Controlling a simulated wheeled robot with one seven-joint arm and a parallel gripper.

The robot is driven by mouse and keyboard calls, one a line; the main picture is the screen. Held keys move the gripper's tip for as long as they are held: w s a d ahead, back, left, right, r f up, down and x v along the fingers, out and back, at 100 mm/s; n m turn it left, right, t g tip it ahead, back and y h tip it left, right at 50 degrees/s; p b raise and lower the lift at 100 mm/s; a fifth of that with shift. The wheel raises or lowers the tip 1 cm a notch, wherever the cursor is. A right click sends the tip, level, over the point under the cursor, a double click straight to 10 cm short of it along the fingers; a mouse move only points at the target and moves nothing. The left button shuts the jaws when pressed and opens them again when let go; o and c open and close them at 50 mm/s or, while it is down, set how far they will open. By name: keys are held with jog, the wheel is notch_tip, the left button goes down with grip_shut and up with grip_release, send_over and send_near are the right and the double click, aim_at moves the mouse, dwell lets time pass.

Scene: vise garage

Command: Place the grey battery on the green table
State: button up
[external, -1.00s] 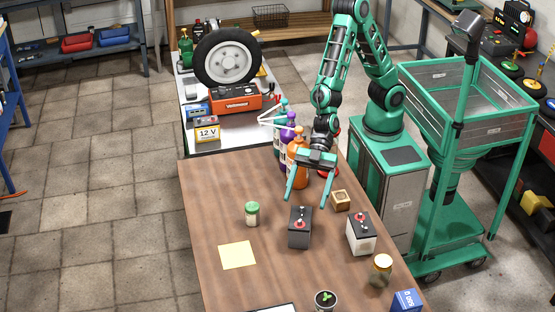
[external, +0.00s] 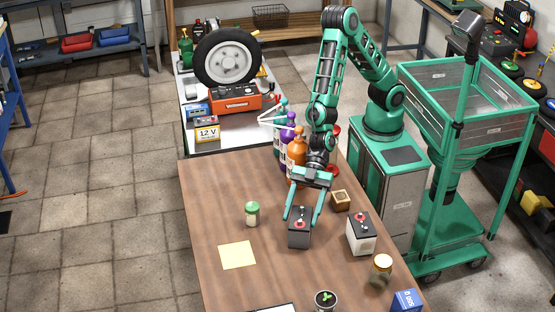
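The grey battery (external: 299,239) stands upright on the brown wooden table (external: 215,205), dark bodied with a black top and red terminal parts. My gripper (external: 303,216) points down at it from above and behind. Its two green fingers are apart, and their tips are beside the left and right of the battery's top. I cannot tell whether they touch it. A second battery (external: 361,239) with a whitish body and black top stands to the right. I cannot pick out a green-topped table with certainty.
Spray bottles (external: 297,155) stand close behind my gripper. A small wooden box (external: 341,201), a green-lidded jar (external: 252,214), a yellow note (external: 237,255), an amber-lidded jar (external: 381,270), a potted plant (external: 325,300) and a blue box (external: 406,301) surround the battery. A tire (external: 228,57) stands farther back.

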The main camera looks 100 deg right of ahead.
grip_shut()
jog(key=shift+r, duration=0.1)
